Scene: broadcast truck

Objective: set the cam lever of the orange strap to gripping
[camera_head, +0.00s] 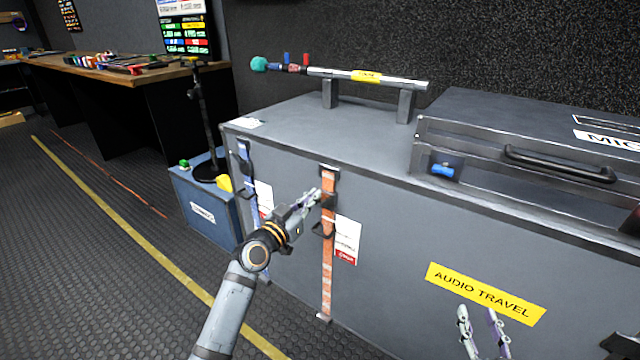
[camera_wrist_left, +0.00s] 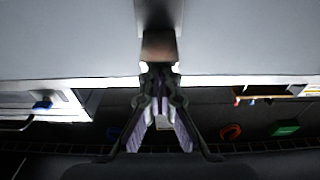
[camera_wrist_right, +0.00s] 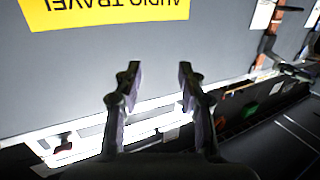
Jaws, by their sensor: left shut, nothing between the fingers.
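The orange strap (camera_head: 327,265) runs down the front of the grey case. Its dark cam buckle and lever (camera_head: 328,201) sit near the upper part of the strap. My left gripper (camera_head: 314,194) is shut and empty, with its fingertips at or very close to the buckle; whether they touch it I cannot tell. In the left wrist view the shut fingers (camera_wrist_left: 160,72) point at a short orange-brown piece of strap (camera_wrist_left: 159,45). The lever's exact angle is partly hidden by the fingers. My right gripper (camera_head: 483,318) is open and empty in front of the case, below the yellow label.
A blue strap (camera_head: 246,165) hangs left of the orange one, with a white tag (camera_head: 346,240) on the right. A blue box (camera_head: 205,205) stands left of the case. A smaller case (camera_head: 520,150) and a raised bar (camera_head: 370,77) are on top.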

